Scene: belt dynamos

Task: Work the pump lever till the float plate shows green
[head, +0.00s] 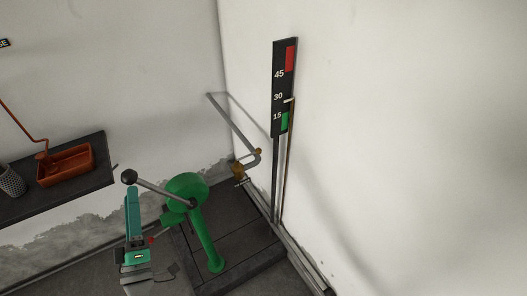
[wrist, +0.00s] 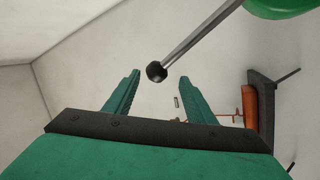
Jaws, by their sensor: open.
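The green pump (head: 187,188) stands on a dark slab by the corner. Its grey lever (head: 160,191) slants up to the left and ends in a black ball knob (head: 129,177). In the wrist view the knob (wrist: 156,72) appears just beyond and between the fingertips, with the lever rod (wrist: 203,34) running up to the right. My gripper (wrist: 158,82) is open and empty; in the head view it (head: 131,192) is just below the knob. The float plate (head: 284,88) on the wall has red at the top and green at the bottom; its pale pointer (head: 289,100) is near 30, above the green.
A dark shelf (head: 110,170) on the left wall holds an orange tray (head: 66,166) and a grey perforated cup (head: 11,180). A pipe with brass fittings (head: 239,169) runs along the corner behind the pump. The right wall is close to the slab.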

